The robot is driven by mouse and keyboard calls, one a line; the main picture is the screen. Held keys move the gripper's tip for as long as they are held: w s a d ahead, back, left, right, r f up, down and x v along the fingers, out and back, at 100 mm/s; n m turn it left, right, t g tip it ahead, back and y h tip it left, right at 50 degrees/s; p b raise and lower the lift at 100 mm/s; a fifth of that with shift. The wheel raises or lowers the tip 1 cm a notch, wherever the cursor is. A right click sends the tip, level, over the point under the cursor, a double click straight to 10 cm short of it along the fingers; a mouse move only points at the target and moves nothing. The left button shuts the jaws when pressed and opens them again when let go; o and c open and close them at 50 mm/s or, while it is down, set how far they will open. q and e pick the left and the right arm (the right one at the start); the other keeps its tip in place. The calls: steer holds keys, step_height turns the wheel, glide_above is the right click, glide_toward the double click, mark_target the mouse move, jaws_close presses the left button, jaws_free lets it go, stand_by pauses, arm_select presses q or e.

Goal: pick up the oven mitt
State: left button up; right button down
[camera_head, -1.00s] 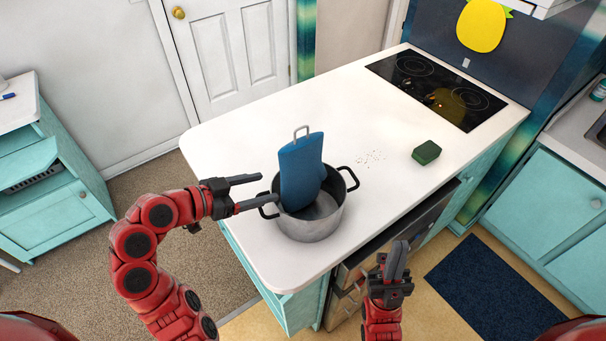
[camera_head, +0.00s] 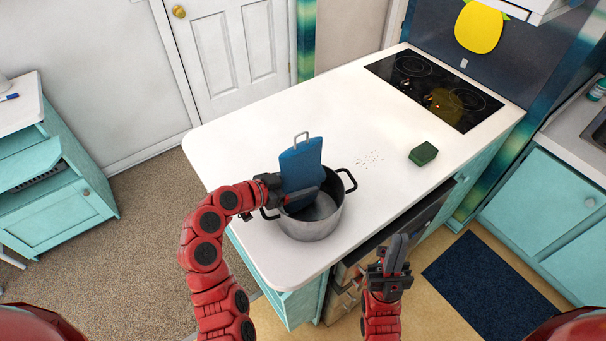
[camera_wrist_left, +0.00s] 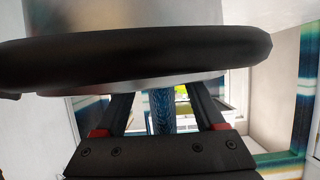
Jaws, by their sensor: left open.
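The blue oven mitt (camera_head: 300,163), with a grey loop on top, stands upright in the steel pot (camera_head: 312,222) on the white counter. My left gripper (camera_head: 297,193) is open at the mitt's lower part, above the pot's left side. One finger shows in front of the mitt; the other is hidden behind it. In the left wrist view a strip of the blue mitt (camera_wrist_left: 160,108) lies between the two spread fingers, and a black pot handle (camera_wrist_left: 140,55) crosses close to the camera. My right gripper (camera_head: 396,254) looks shut and empty, in front of the counter.
The pot's black handles stick out at both sides, the left one near my left gripper. A green sponge (camera_head: 423,154) and crumbs (camera_head: 368,159) lie right of the pot. A black cooktop (camera_head: 434,88) is at the far end. The counter (camera_head: 260,130) behind the pot is clear.

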arm_select(q)
jaws_close()
steer(key=shift+r, duration=0.15)
stand_by(0.4)
